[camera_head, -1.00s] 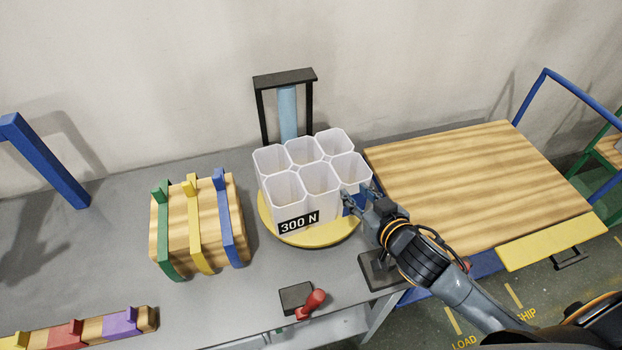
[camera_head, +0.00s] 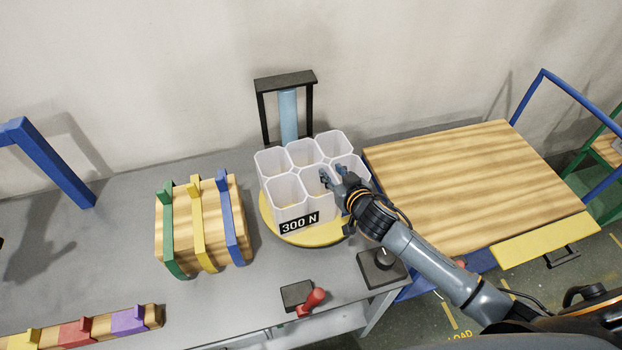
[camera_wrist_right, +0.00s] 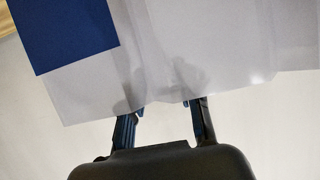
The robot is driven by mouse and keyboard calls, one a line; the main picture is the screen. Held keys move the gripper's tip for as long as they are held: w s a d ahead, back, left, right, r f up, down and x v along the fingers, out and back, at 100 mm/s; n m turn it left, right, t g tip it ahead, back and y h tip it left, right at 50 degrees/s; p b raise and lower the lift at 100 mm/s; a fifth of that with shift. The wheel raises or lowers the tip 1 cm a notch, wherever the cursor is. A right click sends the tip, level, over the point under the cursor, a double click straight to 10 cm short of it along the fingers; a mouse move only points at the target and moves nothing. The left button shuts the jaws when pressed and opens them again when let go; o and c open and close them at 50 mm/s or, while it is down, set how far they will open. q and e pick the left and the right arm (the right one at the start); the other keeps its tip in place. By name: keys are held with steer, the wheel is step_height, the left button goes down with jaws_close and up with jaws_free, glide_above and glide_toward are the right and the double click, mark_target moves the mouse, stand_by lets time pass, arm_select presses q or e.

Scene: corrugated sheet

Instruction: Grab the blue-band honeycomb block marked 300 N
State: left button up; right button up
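The honeycomb block (camera_head: 290,190) is a cluster of several pale translucent open cells standing upright on a round yellow plate (camera_head: 308,238). A black label reading 300 N is on its front. A dark blue band patch (camera_wrist_right: 75,32) shows on a pale wall in the right wrist view; my gripper hides it in the head view. My right gripper (camera_head: 332,175) is over the block's front right cells, fingers pointing left. In the wrist view its two fingers (camera_wrist_right: 163,112) are apart, and their ends are partly hidden by the pale wall. My left gripper is not in view.
A wooden block with green, yellow and blue straps (camera_head: 203,225) stands left of the plate. A black frame with a light blue column (camera_head: 289,112) rises behind. A red-handled tool (camera_head: 311,301) lies in front. A wooden-topped cart (camera_head: 470,185) is at right.

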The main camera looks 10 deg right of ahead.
steer(key=shift+w, duration=0.2)
jaws_close()
stand_by(0.3)
steer(key=shift+r, duration=0.2)
